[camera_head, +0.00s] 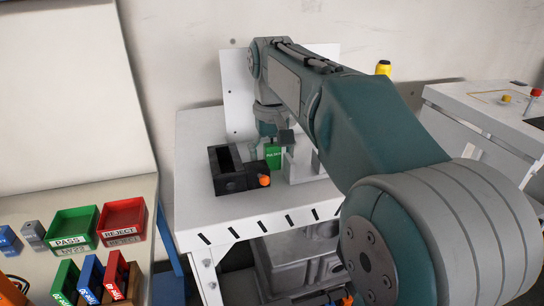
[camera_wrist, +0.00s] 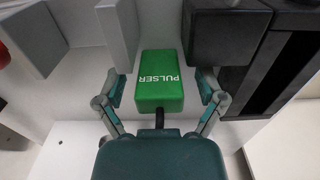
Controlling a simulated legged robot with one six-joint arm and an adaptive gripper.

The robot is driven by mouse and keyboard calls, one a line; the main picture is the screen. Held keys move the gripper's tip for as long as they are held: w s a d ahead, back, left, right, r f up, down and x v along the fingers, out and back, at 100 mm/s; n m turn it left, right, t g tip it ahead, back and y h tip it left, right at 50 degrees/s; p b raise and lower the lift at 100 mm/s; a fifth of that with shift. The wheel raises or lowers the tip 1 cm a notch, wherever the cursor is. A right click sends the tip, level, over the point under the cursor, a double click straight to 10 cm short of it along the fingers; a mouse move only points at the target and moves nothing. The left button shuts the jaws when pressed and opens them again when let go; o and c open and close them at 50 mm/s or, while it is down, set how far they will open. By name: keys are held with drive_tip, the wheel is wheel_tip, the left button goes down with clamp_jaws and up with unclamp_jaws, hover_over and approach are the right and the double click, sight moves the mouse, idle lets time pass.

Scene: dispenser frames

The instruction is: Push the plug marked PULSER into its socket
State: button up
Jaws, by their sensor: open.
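The green plug (camera_wrist: 160,80) has PULSER in white on its face and a short black stem on its near side in the wrist view. In the head view the plug (camera_head: 274,155) shows beside a pale upright bracket on the white table. My gripper (camera_wrist: 162,88) is open, with one finger on each side of the plug and visible gaps to it. In the head view my gripper (camera_head: 266,150) points down at the plug and is partly hidden by my arm. I cannot make out the socket; whether the plug touches anything behind it is unclear.
A black fixture (camera_head: 228,182) with an orange knob (camera_head: 264,181) stands left of the plug. The pale bracket (camera_head: 303,164) is close on its right. Green PASS (camera_head: 70,241) and red REJECT (camera_head: 122,231) trays sit on the left bench. The white table's front (camera_head: 215,225) is clear.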

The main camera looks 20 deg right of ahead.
sight(271, 144)
clamp_jaws()
drive_tip(key=shift+r, duration=0.15)
wheel_tip(271, 144, up, 10)
drive_tip(key=shift+f, duration=0.25)
drive_tip(key=shift+r, duration=0.1)
idle(0.4)
